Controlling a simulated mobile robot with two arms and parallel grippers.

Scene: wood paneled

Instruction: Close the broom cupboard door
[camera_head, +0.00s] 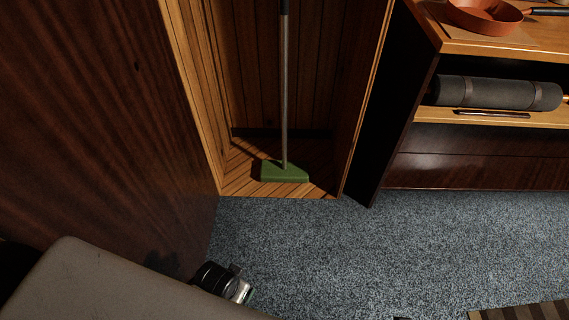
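The broom cupboard (355,110) stands open in the middle of the view, with a wood-slatted inside. Its door (95,110) is a large dark brown panel at the left, swung out toward me. A broom with a grey handle (284,95) and green head (285,173) stands upright inside. My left gripper (243,291) is low in the view, over the carpet and just right of the door's lower part. Its fingers are small and partly hidden, so I cannot tell if they are open or touching the door. My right gripper is not in view.
A shelf unit (445,118) stands right of the cupboard, holding a grey roll (497,93) and, on top, an orange pan (484,14). The blue-grey carpet (390,250) in front is clear. A striped mat (520,311) lies at the bottom right.

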